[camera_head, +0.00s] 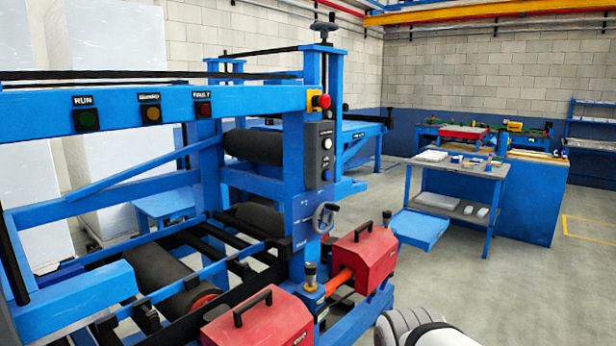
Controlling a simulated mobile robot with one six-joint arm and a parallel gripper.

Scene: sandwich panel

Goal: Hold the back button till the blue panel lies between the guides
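A grey control box (320,152) is on the front post of the blue roller machine (297,200). It carries a white button (326,143), a dark one below it and a blue button (326,175). Their labels are too small to read, so I cannot tell which is the back button. I cannot pick out the blue panel or the guides for sure among the blue frame parts. A white rounded part of my arm (425,328) shows at the bottom edge. My gripper is outside the view.
A red emergency button (320,100) sits above the control box. A handwheel (325,217) and red covers (362,257) project from the machine's near side. Floor at the lower right is clear.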

